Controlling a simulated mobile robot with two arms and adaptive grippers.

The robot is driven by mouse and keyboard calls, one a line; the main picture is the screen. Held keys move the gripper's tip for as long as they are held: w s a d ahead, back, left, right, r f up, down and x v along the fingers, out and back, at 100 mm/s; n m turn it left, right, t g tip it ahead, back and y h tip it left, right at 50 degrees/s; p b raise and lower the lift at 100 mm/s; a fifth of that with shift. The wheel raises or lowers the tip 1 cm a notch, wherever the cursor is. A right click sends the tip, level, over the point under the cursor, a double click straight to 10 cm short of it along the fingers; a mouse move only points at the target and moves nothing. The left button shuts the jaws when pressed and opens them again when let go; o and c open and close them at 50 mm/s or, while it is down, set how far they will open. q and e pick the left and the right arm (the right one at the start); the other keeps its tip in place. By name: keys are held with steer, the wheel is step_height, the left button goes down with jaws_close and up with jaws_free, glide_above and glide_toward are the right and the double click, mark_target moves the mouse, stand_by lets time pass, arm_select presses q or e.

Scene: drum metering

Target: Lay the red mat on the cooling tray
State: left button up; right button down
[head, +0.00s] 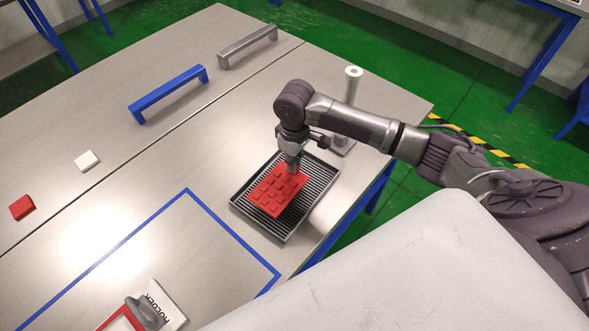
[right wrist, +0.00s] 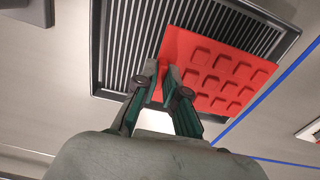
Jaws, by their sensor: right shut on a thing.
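The red mat (head: 278,191) is a flat square with rows of raised blocks. My right gripper (head: 292,168) is shut on its edge, and the right wrist view shows both fingers (right wrist: 160,84) at the mat's near left edge. The mat (right wrist: 210,72) is over the cooling tray (head: 318,174), a dark tray with slats and a raised rim. Slats (right wrist: 130,40) show beside the mat, and the mat covers part of the rim in the right wrist view. I cannot tell whether the mat touches the slats. My left gripper is not in view.
A grey post on a base (head: 353,88) stands just behind the tray. A blue handle (head: 168,93), a grey handle (head: 248,46), a white block (head: 87,161) and a red block (head: 22,207) are farther off. A labelled holder (head: 160,301) lies at the front. The blue-outlined area is mostly clear.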

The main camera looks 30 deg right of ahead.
steer(key=shift+f+p, duration=0.35)
steer(key=shift+f, duration=1.6)
steer(key=shift+f, duration=0.1)
steer(key=c, duration=1.2)
jaws_free()
steer(key=shift+c, duration=0.2)
step_height(320, 180, up, 12)
steer(key=shift+r+b, duration=0.15)
steer(key=shift+b, duration=0.35)
steer(key=shift+s, duration=0.15)
